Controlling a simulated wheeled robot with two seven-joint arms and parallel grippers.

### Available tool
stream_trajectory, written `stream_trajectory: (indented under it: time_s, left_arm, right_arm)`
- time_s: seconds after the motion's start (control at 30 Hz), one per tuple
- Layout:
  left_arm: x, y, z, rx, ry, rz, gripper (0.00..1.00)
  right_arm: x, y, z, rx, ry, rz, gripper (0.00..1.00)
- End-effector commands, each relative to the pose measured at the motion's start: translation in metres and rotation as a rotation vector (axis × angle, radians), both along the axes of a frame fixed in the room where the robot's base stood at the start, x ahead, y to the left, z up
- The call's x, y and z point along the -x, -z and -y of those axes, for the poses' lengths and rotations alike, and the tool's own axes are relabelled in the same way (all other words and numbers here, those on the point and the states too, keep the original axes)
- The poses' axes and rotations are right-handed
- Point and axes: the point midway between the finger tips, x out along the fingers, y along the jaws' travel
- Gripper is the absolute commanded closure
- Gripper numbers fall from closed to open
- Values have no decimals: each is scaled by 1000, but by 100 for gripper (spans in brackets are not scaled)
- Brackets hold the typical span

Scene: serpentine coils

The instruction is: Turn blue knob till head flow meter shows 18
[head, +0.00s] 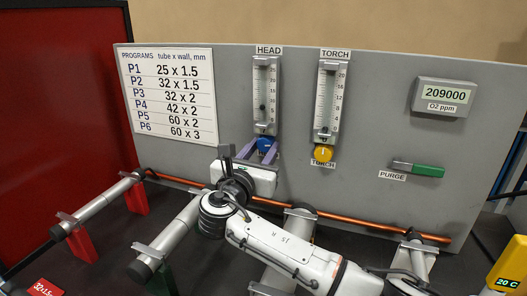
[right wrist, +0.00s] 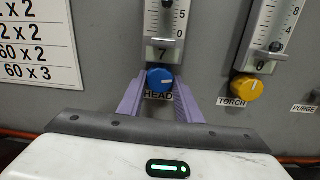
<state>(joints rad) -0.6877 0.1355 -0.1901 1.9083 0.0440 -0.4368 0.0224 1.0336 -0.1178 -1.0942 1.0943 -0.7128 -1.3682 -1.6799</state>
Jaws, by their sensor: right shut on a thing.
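The blue knob (head: 265,144) sits under the HEAD flow meter (head: 265,95) on the grey panel. My right gripper (head: 264,147) is shut on it, its purple fingers on either side. In the right wrist view the blue knob (right wrist: 160,79) shows between the fingertips, above the HEAD label. The HEAD meter has a clear tube with a dark float low in the scale. In the right wrist view a figure 7 shows at the foot of the HEAD meter (right wrist: 163,50); the upper scale is cut off there. My left gripper is not in view.
The TORCH flow meter (head: 328,100) with its yellow knob (head: 323,153) stands close to the right. A green PURGE handle (head: 428,171) and an O2 display (head: 444,97) reading 209000 are farther right. A copper tube (head: 180,180) runs low along the panel.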

Motion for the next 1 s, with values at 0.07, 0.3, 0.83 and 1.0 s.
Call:
stream_trajectory:
  time_s: [0.07, 0.3, 0.83, 1.0]
  left_arm:
    - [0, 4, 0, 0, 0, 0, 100]
    - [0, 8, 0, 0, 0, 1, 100]
    - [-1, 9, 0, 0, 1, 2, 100]
    - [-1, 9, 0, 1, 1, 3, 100]
  right_arm:
    - [0, 2, 0, -46, -1, 18, 91]
    - [0, 1, -1, -144, 0, 59, 91]
    - [0, 0, -1, -183, -1, 77, 91]
    - [0, 0, -1, -183, -1, 77, 52]
